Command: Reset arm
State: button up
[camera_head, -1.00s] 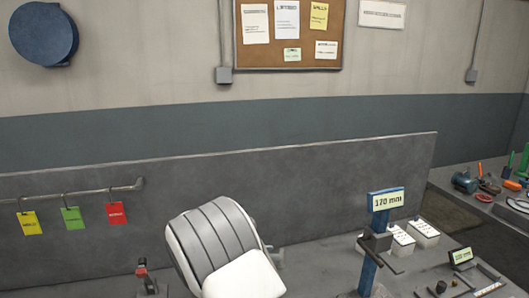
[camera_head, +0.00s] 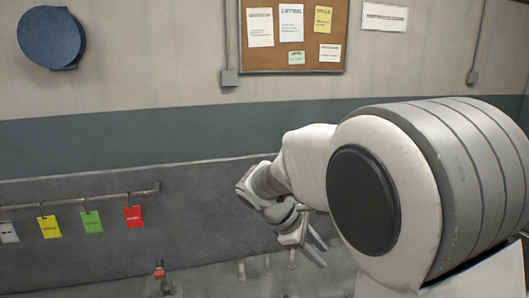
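My arm fills the right side of the head view. It is a white and grey arm with a dark round cap at a joint. My gripper (camera_head: 316,252) is at the end of the arm, in the lower middle of the picture, above the bench and in front of the grey back panel. Its two fingers point down and to the right with a gap between them. I see nothing between the fingers.
A rail (camera_head: 85,200) on the back panel (camera_head: 190,215) carries a yellow tag (camera_head: 49,227), a green tag (camera_head: 92,222), a red tag (camera_head: 133,216) and a whitish tag (camera_head: 9,232). A small red-topped fitting (camera_head: 159,272) stands on the bench below. My arm hides the right side.

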jog(key=s+d+r+m+t+y+p, duration=0.1)
jog(key=s+r+m+y, duration=0.2)
jog(key=s, duration=0.7)
jog(key=s+d+r+m+t+y+p, duration=0.1)
jog(key=s+r+m+t+y+p, duration=0.1)
jog(key=s+r+m+y, duration=0.2)
jog(key=shift+s+d+r+m+t+p, duration=0.25)
jog(key=shift+s+r+m, duration=1.3)
jog(key=shift+s+m, duration=2.05)
jog(key=shift+s+a, duration=0.1)
jog(key=shift+s, duration=0.1)
